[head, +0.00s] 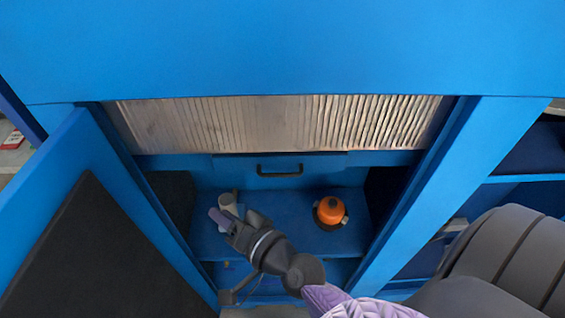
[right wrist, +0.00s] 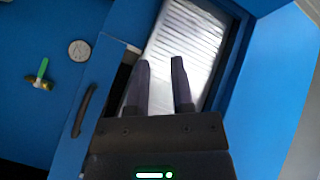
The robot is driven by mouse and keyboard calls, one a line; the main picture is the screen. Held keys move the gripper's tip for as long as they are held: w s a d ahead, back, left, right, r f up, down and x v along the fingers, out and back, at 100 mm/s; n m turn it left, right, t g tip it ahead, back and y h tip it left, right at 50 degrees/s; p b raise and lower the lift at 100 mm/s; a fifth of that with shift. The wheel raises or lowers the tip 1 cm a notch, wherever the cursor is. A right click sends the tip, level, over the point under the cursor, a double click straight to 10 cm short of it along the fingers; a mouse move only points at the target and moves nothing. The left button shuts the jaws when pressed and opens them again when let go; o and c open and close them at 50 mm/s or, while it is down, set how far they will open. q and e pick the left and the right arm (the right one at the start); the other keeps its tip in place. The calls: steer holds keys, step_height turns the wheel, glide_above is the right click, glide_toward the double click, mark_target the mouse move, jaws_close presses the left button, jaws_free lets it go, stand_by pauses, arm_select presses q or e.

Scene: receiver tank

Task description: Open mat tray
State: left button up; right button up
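The mat tray's blue front (head: 230,168) spans the cabinet below the ribbed metal panel, with a black bar handle (head: 280,171) at its middle. In the right wrist view, the tray front (right wrist: 100,75) and handle (right wrist: 83,110) lie left of the fingers. A dark gap shows beside the front's edge; I cannot tell how far the tray is out. My right gripper (head: 222,216) is below and left of the handle in the head view, apart from it. Its fingers (right wrist: 160,88) are spread with nothing held between them. My left gripper is not in view.
The ribbed metal panel (head: 270,122) is above the tray. An orange-topped object (head: 330,210) stands on the blue shelf below. An open door with a dark panel (head: 90,245) is at left. A green-handled valve (right wrist: 40,72) and a round pale disc (right wrist: 79,50) show in the wrist view.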

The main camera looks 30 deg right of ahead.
steer(key=w+d+m+t+h, duration=0.2)
steer(key=d+m+h, duration=0.3)
steer(key=m+h, duration=0.15)
steer(key=m+g+h, duration=0.4)
steer(key=m+h, duration=0.3)
steer(key=m, duration=0.3)
glide_toward(283, 176)
steer(key=shift+g, duration=0.3)
steer(key=shift+b+x, duration=0.75)
steer(key=shift+x, duration=4.6)
steer(key=shift+a+r, duration=0.15)
steer(key=shift+r, duration=0.05)
jaws_close()
